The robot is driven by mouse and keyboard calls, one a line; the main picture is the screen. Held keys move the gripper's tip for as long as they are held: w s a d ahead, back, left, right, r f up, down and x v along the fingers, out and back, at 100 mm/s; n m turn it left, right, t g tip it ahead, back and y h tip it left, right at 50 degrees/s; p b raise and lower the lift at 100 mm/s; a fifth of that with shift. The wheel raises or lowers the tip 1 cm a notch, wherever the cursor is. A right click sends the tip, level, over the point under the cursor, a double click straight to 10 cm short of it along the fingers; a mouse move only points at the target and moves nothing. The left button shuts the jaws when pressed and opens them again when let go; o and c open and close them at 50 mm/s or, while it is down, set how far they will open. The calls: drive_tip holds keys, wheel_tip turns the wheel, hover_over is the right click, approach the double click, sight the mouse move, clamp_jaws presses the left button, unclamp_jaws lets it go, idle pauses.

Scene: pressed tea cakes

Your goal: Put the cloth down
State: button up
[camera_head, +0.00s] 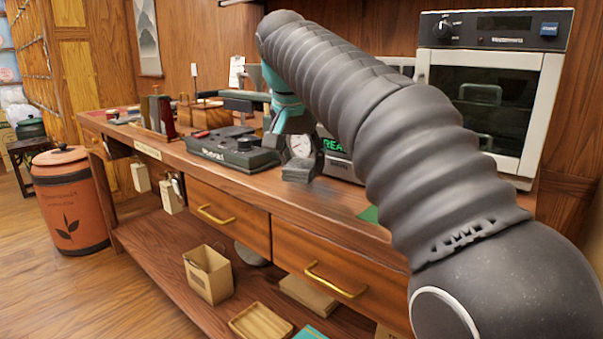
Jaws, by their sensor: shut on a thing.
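My gripper (301,162) is at the end of the teal wrist, low over the front part of the wooden counter. Its dark fingers are shut on a small dark grey bundle (301,171), which looks like the folded cloth, though it is too small to be sure. The bundle is close above the counter top (335,197) near its front edge; I cannot tell whether it touches. A round white dial (301,145) shows between the fingers.
A black device (232,150) stands left of my gripper. A white oven (490,95) stands at the back right, and a green piece (369,214) lies at the counter's front edge. Drawers (228,213) and an open box (208,274) are below. An orange canister (70,200) stands left.

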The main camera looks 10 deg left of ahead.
drive_tip(key=shift+f, duration=1.2)
drive_tip(key=shift+f+b, duration=0.15)
drive_tip(key=shift+b, duration=0.15)
drive_tip(key=o, duration=1)
drive_tip(key=p+v, duration=0.3)
drive_tip(key=v, duration=0.9)
drive_tip(key=shift+w+r, duration=0.1)
drive_tip(key=shift+r, duration=0.15)
